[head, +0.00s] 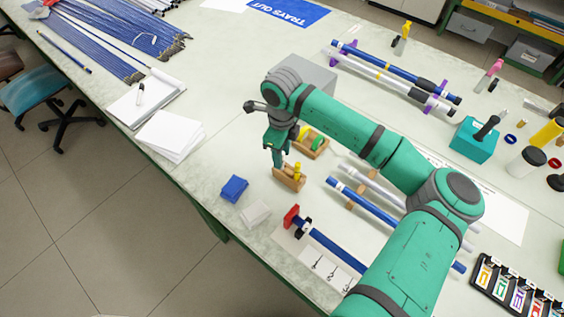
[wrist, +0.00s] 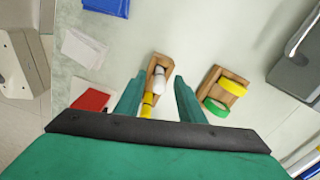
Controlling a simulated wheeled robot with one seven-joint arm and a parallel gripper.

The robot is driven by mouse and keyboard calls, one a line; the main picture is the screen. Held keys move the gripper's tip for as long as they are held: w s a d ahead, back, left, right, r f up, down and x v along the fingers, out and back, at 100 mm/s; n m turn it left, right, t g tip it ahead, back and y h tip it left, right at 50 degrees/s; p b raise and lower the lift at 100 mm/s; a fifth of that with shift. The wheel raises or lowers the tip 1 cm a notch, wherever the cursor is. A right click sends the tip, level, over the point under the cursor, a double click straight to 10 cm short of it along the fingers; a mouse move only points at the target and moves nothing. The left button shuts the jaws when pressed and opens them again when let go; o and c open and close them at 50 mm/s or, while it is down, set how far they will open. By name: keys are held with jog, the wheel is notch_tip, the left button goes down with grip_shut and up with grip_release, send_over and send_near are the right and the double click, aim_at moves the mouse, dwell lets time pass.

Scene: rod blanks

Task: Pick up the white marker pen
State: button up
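My gripper (head: 278,163) is open and points down over a small wooden holder (head: 288,183). In the wrist view its two fingers (wrist: 159,80) stand on either side of this holder, apart from each other. A white cylinder (wrist: 160,73) and a yellow piece (wrist: 147,104) lie between the fingers in that view. I cannot tell for sure whether the white cylinder is the marker pen. A slim white pen-like thing with a dark end (head: 140,91) is on the white notepad at the left in the head view. I see no contact between the fingers and anything.
A second wooden holder with green tape (wrist: 215,107) and yellow tape (wrist: 232,87) stands close by on the right. Blue rods (head: 368,203) on supports lie to the right.

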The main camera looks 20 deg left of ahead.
jog(key=shift+f, duration=0.55)
grip_shut()
jog(key=shift+r, duration=0.1)
